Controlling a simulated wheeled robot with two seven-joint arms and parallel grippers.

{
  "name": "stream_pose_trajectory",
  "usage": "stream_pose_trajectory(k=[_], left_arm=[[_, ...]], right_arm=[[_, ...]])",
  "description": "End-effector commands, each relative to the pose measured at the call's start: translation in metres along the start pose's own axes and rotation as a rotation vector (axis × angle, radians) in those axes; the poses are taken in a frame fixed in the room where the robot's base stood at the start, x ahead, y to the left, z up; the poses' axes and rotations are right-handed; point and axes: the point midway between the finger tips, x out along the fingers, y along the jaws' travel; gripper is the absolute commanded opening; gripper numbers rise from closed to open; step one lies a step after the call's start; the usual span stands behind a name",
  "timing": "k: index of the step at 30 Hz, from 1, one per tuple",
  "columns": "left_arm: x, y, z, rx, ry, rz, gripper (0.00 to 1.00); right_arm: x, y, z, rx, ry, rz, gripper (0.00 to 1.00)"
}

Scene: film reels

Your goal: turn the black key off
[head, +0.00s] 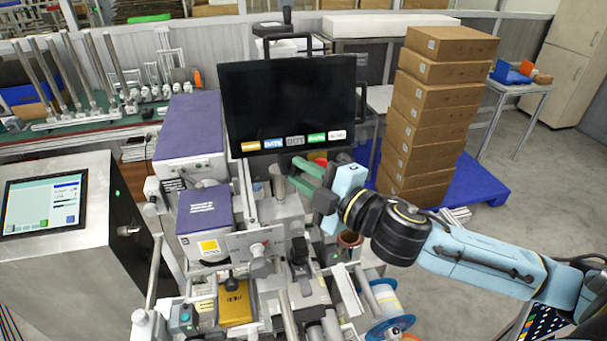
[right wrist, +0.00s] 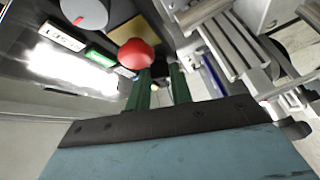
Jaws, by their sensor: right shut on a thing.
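My right gripper (head: 296,175) reaches in from the right, just under the black monitor. Its green fingers also show in the right wrist view (right wrist: 160,82), shut on a small dark piece (right wrist: 159,68) that looks like the black key; the fingers hide most of it, so its turn position cannot be told. A red round button (right wrist: 135,53) sits right beside the fingertips, and a grey knob with a red mark (right wrist: 86,12) is farther along the same panel. My left gripper is in neither view.
The monitor (head: 290,100) stands close above the gripper. Metal machine parts and a blue-flanged reel (head: 390,327) crowd the space below. A tall stack of brown boxes (head: 430,110) stands behind on a blue pallet (head: 480,180). Open floor lies at the right.

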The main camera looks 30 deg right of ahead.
Motion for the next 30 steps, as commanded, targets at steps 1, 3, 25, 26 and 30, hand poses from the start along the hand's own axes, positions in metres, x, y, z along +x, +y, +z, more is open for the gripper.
stream_pose_trajectory(k=[1,3,25,26,30], left_arm=[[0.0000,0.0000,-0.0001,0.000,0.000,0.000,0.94],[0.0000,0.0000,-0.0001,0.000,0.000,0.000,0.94],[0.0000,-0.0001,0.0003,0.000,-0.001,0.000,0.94],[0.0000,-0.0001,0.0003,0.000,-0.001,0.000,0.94],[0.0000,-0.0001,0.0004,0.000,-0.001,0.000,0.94]], right_arm=[[0.0002,0.0025,-0.0007,-0.036,0.004,-0.017,0.00],[0.0003,0.0031,-0.0005,-0.077,0.002,-0.044,0.00],[0.0004,0.0039,-0.0011,-0.238,0.001,-0.154,0.00],[0.0004,0.0039,-0.0011,-0.238,0.001,-0.154,0.00],[0.0004,0.0039,-0.0012,-0.237,0.002,-0.154,0.00]])
